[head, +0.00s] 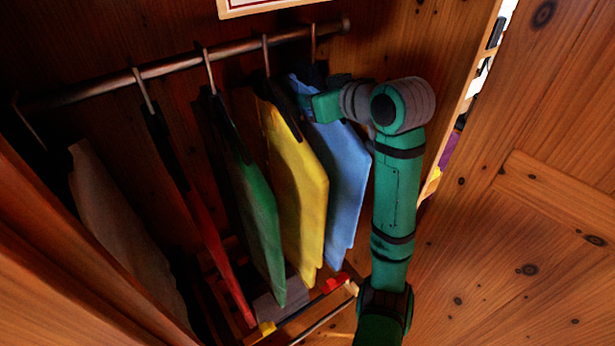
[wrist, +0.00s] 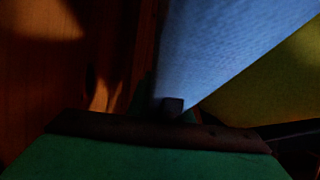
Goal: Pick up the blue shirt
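The blue shirt (head: 341,170) hangs at the right end of the clothes rail in the head view, right of the yellow shirt. In the wrist view the blue shirt (wrist: 225,45) fills the upper middle, its near edge running down to the fingers. My gripper (head: 306,106) is at the upper part of the shirt, just below its dark hanger. In the wrist view my gripper (wrist: 160,103) has its fingers close together, with the shirt's edge between them. One dark fingertip shows in front of the cloth; the other is mostly hidden in shadow.
On the rail (head: 180,66) also hang a yellow shirt (head: 297,180), a green one (head: 256,225), a red one (head: 212,245) and a grey-brown one (head: 125,240). A wooden box (head: 325,312) stands below. The wardrobe's side edge (head: 455,120) is right of my arm.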

